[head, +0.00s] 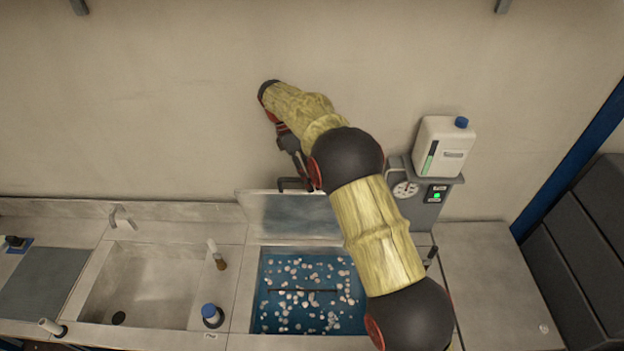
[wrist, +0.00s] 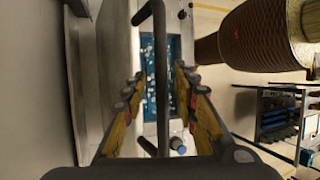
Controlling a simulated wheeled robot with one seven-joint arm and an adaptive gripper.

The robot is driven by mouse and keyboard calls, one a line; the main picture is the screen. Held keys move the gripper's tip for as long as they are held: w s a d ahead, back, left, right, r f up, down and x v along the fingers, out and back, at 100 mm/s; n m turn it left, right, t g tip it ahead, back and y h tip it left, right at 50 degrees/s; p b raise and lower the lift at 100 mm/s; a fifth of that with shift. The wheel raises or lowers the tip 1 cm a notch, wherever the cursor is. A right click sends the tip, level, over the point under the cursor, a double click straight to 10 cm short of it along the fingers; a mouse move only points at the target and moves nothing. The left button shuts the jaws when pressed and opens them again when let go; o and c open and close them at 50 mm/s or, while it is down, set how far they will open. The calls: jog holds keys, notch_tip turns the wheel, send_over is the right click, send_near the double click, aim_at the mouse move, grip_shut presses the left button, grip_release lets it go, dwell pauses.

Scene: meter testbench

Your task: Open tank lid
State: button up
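The tank (head: 308,293) is set in the bench and holds blue water with several pale floating balls. Its grey lid (head: 292,216) is raised at the back edge, tilted up toward the wall, and the water is uncovered. My gripper (head: 292,155) is above the lid, at its dark handle (head: 291,185). In the wrist view the handle bar (wrist: 161,80) runs between the two fingers of my gripper (wrist: 160,90). The fingers are spread with gaps on both sides of the bar. The tank water (wrist: 150,90) shows beyond. My arm hides the lid's right end in the head view.
A sink (head: 148,285), a blue-capped bottle (head: 212,315) and a brush (head: 217,255) are left of the tank. A gauge unit (head: 420,195) with a white canister (head: 443,147) on top stands at the back right. The right counter (head: 490,285) is mostly clear. The wall is close behind.

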jog(key=shift+r, duration=0.1)
jog(key=shift+w, duration=0.1)
jog(key=shift+w+a+r, duration=0.1)
jog(key=shift+a+r, duration=0.05)
jog(key=shift+r, duration=0.05)
jog(key=v, duration=0.7)
dwell(0.3)
